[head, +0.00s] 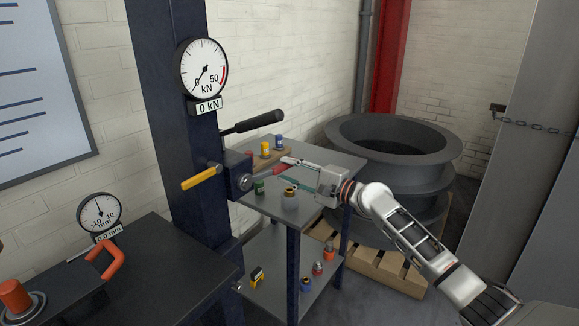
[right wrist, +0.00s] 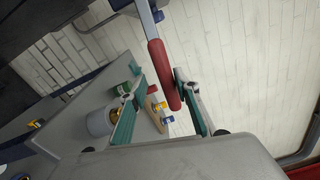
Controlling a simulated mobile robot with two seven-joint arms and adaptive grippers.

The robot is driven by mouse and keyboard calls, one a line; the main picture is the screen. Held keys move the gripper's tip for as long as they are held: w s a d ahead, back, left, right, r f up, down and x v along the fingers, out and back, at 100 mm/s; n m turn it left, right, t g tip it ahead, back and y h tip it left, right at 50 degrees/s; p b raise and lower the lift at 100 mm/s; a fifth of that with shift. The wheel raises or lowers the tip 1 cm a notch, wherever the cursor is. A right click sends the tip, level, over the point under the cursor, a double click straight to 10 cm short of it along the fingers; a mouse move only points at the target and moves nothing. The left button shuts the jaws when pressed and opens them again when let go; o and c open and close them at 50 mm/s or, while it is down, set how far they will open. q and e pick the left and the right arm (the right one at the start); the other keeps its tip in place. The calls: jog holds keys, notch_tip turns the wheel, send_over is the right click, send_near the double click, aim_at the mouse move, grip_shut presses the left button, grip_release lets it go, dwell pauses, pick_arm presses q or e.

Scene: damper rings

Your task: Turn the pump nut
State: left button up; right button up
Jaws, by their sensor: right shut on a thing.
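The pump is a dark blue block (head: 232,170) on the dark blue column, with a black lever above it and a yellow handle to its left. A round metal nut (head: 244,182) shows on its front. My right gripper (head: 291,170) is shut on the red handle (head: 278,169) of a tool to the right of the nut. In the right wrist view the red handle (right wrist: 160,70) runs up to a grey metal shank (right wrist: 148,20). I cannot tell whether the tool's far end sits on the nut. My left gripper is not in view.
Under my right gripper is a grey shelf cart (head: 325,158) with small coloured cans and a grey pot (head: 289,201). A force dial (head: 204,69) above reads near zero. A dark bench (head: 165,260) is at lower left. Large grey rings (head: 430,165) stand on a pallet behind.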

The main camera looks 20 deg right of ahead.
jog(key=r+n, duration=0.2)
jog(key=shift+w+d+r+n, duration=0.15)
jog(key=shift+w+n, duration=0.05)
jog(key=shift+n, duration=0.2)
jog(key=shift+r, duration=0.1)
dwell(0.3)
jog(key=shift+r, duration=0.15)
grip_shut()
jog(key=shift+r, duration=0.1)
